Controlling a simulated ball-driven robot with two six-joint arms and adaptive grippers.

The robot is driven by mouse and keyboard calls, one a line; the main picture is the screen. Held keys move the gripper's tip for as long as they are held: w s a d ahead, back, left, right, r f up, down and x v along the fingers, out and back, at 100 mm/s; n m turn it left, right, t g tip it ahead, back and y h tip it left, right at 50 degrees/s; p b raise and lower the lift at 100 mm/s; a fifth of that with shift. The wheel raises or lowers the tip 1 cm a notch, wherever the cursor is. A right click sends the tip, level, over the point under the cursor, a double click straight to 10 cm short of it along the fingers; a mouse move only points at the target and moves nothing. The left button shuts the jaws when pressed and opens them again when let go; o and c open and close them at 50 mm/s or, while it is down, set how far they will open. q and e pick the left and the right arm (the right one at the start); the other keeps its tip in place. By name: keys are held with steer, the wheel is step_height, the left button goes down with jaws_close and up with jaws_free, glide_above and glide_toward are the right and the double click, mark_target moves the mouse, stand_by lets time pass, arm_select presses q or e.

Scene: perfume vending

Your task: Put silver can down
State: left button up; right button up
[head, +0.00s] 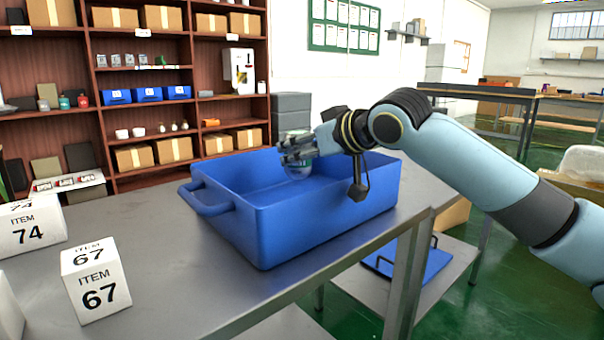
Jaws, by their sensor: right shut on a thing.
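My right gripper (290,150) reaches in from the right and is over the inside of the blue crate (320,218). It is shut on a shiny, glassy-looking can (299,167), which I take as the silver can. The can hangs below the fingers, inside the crate's opening. The fingers hide its upper part, and the crate's front wall hides the crate floor, so I cannot tell whether the can touches it. The blue crate stands on the grey metal table (200,290). My left gripper is not in view.
White boxes marked 67 (98,290) and 74 (32,232) stand on the table at the left. Shelves (95,48) with cartons and small blue bins line the back wall. A blue lid-like piece (410,262) lies on a lower shelf.

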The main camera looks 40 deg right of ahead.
mark_target(307, 172)
step_height(307, 172, down, 4)
steer(key=shift+r+b, duration=0.25)
steer(key=shift+b, duration=0.25)
steer(key=shift+r, duration=0.1)
steer(key=shift+f, duration=0.6)
steer(key=o, duration=1.2)
steer(key=shift+c, duration=0.2)
steer(key=shift+o, duration=0.6)
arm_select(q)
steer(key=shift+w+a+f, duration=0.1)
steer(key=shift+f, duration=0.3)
